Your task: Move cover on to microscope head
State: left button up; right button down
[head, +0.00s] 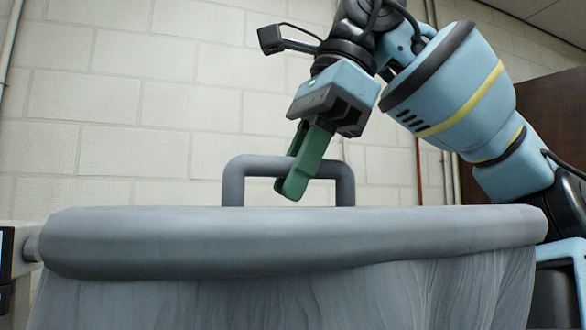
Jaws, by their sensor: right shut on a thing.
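A large grey cover (300,240) fills the lower part of the head view, with a thick rounded rim and draped sides. A grey loop handle (233,182) stands up from its top. My right gripper (292,190) has green fingers and comes down from the upper right. It is shut on the handle's top bar, and the fingers hide part of that bar. The microscope head cannot be made out; the cover may hide what is behind or below it. My left gripper is not in view.
A white block wall (110,120) stands behind. A dark brown panel (550,110) is at the right. At the left edge is a light-coloured piece with a dark screen (6,255), close to the cover's left end.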

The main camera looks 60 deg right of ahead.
aim_at(234, 168)
dwell(0.4)
jog(key=shift+w+a, duration=0.1)
jog(key=shift+w, duration=0.1)
jog(key=w+a, duration=0.3)
jog(key=a, duration=0.1)
jog(key=shift+w+a+b, duration=0.3)
jog(key=shift+w+b, duration=0.1)
jog(key=shift+w+a, duration=0.5)
jog(key=shift+a, duration=0.15)
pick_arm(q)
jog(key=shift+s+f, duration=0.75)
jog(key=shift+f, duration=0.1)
